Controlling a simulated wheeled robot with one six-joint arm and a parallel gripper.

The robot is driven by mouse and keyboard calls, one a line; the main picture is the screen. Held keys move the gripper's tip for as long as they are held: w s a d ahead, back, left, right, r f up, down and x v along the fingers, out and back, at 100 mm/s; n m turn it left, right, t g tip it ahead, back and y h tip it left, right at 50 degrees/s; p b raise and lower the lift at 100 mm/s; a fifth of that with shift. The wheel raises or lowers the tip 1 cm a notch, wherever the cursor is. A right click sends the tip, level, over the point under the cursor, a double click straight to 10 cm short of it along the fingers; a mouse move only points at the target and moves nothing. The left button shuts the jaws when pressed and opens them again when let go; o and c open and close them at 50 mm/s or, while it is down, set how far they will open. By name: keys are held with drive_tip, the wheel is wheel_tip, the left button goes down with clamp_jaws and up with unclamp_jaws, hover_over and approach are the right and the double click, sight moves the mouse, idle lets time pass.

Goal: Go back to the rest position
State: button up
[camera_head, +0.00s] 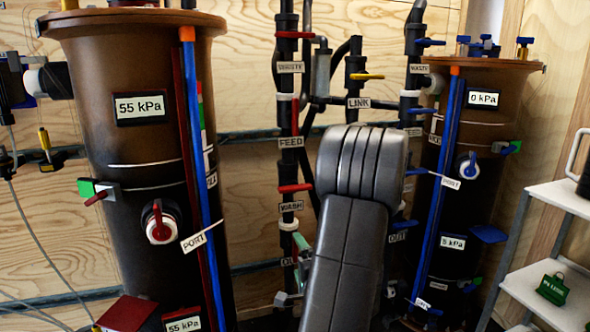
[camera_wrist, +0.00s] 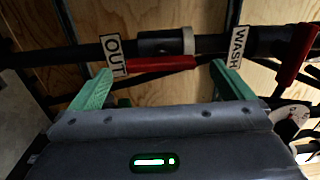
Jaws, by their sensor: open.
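My gripper (camera_wrist: 161,69) is open, with two green fingers apart at the left and right of the wrist view. A red handle (camera_wrist: 150,64) on a dark pipe shows between the fingertips, between the OUT label (camera_wrist: 113,55) and the WASH label (camera_wrist: 237,47). I cannot tell whether the fingers touch it; no grip on it shows. In the head view my dark grey arm rises in the middle, in front of the pipes, and hides most of my gripper.
A large brown filter (camera_head: 135,90) with a 55 kPa display stands left. Another filter (camera_head: 490,110), reading 0 kPa, stands right. A pipe (camera_head: 288,160) with red handles runs beside my arm. A white shelf (camera_head: 560,195) holding a green padlock-shaped item (camera_head: 553,289) stands far right.

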sight(296, 249)
drive_tip(key=x, duration=0.5)
drive_tip(key=shift+w+a+b, duration=0.2)
drive_tip(key=shift+b, duration=0.15)
drive_tip(key=shift+s+d+r+m+p, duration=0.1)
drive_tip(key=shift+m+p, duration=0.1)
drive_tip(key=shift+m, duration=0.25)
drive_tip(key=shift+s+d+r+m+p, duration=0.1)
drive_tip(key=shift+m+p, duration=0.05)
drive_tip(key=shift+m, duration=0.3)
drive_tip(key=shift+r+m+p, duration=0.15)
drive_tip(key=shift+m+p, duration=0.65)
drive_tip(key=shift+m, duration=0.1)
drive_tip(key=m+p, duration=0.4)
drive_tip(key=p, duration=0.2)
drive_tip(key=shift+r, duration=0.1)
drive_tip(key=m+p, duration=0.7)
drive_tip(key=p, duration=0.2)
drive_tip(key=shift+d+r, duration=0.1)
drive_tip(key=shift+d, duration=0.05)
drive_tip(key=m+p, duration=0.3)
drive_tip(key=p, duration=0.1)
drive_tip(key=shift+f, duration=0.2)
drive_tip(key=shift+m, duration=0.3)
